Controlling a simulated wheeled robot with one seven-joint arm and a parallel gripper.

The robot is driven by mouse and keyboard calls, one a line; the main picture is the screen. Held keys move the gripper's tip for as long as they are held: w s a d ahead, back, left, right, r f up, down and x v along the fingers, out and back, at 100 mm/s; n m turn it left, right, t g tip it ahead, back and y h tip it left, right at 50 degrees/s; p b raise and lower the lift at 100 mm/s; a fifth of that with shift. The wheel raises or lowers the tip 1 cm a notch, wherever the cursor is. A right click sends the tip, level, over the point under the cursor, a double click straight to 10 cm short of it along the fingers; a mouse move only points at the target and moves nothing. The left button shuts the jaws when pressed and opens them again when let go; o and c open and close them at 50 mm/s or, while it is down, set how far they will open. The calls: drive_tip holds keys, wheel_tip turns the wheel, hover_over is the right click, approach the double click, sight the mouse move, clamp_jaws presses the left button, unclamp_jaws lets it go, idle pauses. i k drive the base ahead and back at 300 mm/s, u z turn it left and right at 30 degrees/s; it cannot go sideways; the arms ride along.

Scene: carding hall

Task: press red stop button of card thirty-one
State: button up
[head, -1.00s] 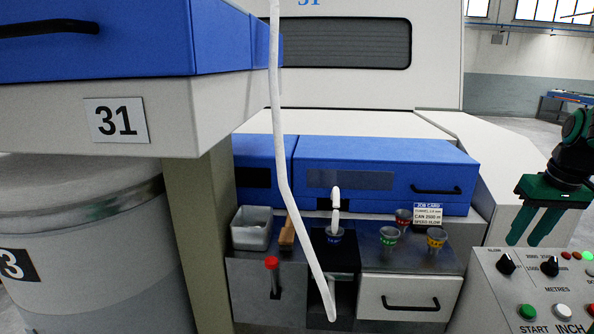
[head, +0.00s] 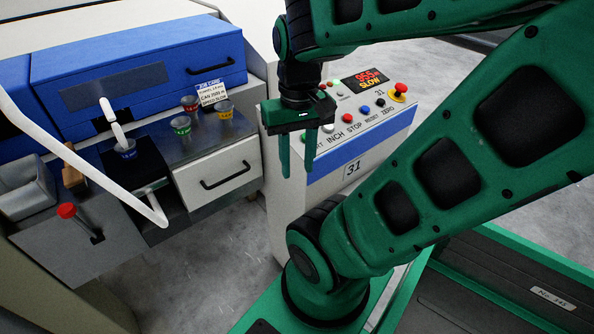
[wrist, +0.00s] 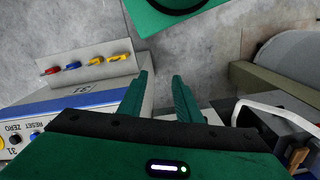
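The control panel (head: 330,150) of card thirty-one, marked 31, stands right of the machine in the head view. Its red stop button (head: 348,118) sits above the word STOP, between the white inch button (head: 328,128) and the blue reset button (head: 365,109). My gripper (head: 297,166) is open and empty, fingers pointing down, in front of the panel's left end and left of the stop button in the picture. In the wrist view, my open gripper (wrist: 160,78) has bare floor between its fingertips. The panel (wrist: 80,98) is at left there; its stop button is hidden.
A larger red mushroom button on a yellow base (head: 400,88) stands at the panel's right end. A lit display (head: 366,80) is behind. Left are a white drawer (head: 217,170), small coloured cups (head: 181,124), a red-knobbed lever (head: 67,211) and a white sliver strand (head: 60,145).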

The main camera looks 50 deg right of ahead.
sight(348, 118)
drive_tip(key=z, duration=1.65)
